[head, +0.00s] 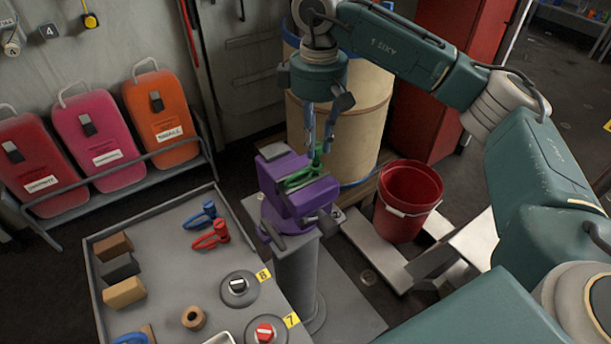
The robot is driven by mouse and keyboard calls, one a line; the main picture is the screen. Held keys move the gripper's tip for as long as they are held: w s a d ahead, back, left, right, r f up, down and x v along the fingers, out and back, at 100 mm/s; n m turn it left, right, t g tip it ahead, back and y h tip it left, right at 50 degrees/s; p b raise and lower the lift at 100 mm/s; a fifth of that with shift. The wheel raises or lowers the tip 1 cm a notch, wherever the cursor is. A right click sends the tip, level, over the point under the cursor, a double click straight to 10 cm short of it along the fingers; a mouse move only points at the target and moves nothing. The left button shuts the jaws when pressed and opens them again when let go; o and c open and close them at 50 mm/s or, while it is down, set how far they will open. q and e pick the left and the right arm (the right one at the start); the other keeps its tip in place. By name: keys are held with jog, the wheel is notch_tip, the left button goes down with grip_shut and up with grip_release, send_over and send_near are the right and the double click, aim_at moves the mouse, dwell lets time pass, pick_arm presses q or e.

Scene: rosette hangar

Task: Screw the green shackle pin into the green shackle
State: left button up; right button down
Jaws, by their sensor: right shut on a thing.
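The green shackle (298,180) lies at the top of a purple vise (290,205), between its jaws. My right gripper (319,146) points down from above and is shut on the green shackle pin (316,158). The pin is upright at the right end of the shackle. The fingers partly hide the pin, and I cannot tell how far it sits in the shackle's hole. My left gripper is out of view.
A grey tray table (165,240) at left holds a blue shackle (204,213), a red shackle (211,236), several blocks and round stands. A beige drum (355,120) stands close behind the vise. A red bucket (408,195) stands to its right.

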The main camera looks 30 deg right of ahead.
jog(key=shift+f+b, duration=1.15)
jog(key=shift+f, duration=0.4)
dwell(1.9)
dwell(0.3)
jog(key=m, duration=0.9)
jog(key=shift+m, duration=0.4)
jog(key=shift+f+m, duration=0.1)
jog(key=shift+m, duration=0.7)
jog(key=m, duration=0.6)
jog(key=shift+m, duration=1.1)
